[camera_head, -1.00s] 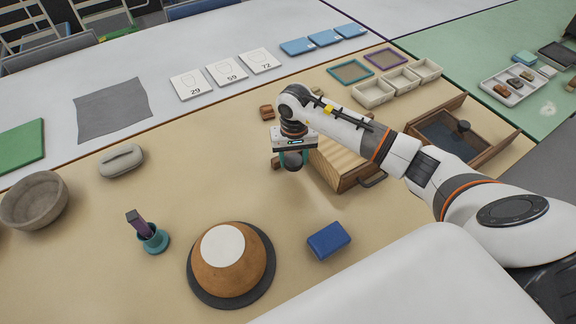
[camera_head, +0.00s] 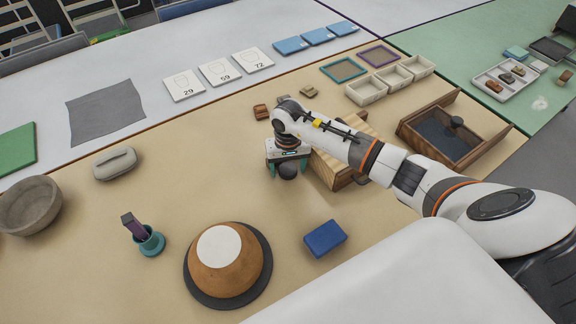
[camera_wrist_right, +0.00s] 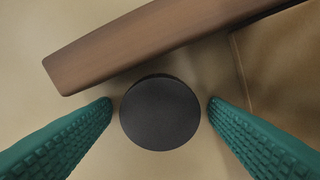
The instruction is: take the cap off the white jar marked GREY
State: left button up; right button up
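My right gripper (camera_head: 287,170) points down over the table beside the wooden box. Its teal fingers are open around a dark round top (camera_head: 288,172). In the wrist view the dark disc (camera_wrist_right: 160,112) lies between the fingertips, with a small gap on each side. No white jar body and no GREY marking shows; whatever is under the disc is hidden. I cannot tell from the frames whether this disc is the jar's cap. My left gripper is not in view.
A wooden box (camera_head: 334,172) stands close right of the gripper; a brown wooden edge (camera_wrist_right: 150,42) nears the fingers. An open wooden drawer (camera_head: 416,128) holds a dark knob-like thing (camera_head: 457,121). A blue block (camera_head: 325,238) and domed brown form (camera_head: 240,265) lie in front.

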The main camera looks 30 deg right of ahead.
aim_at(288, 169)
jog(key=shift+r, duration=0.25)
jog(key=shift+w+r, duration=0.1)
jog(key=shift+r, duration=0.25)
notch_tip(288, 169, up, 11)
jog(key=b, duration=0.1)
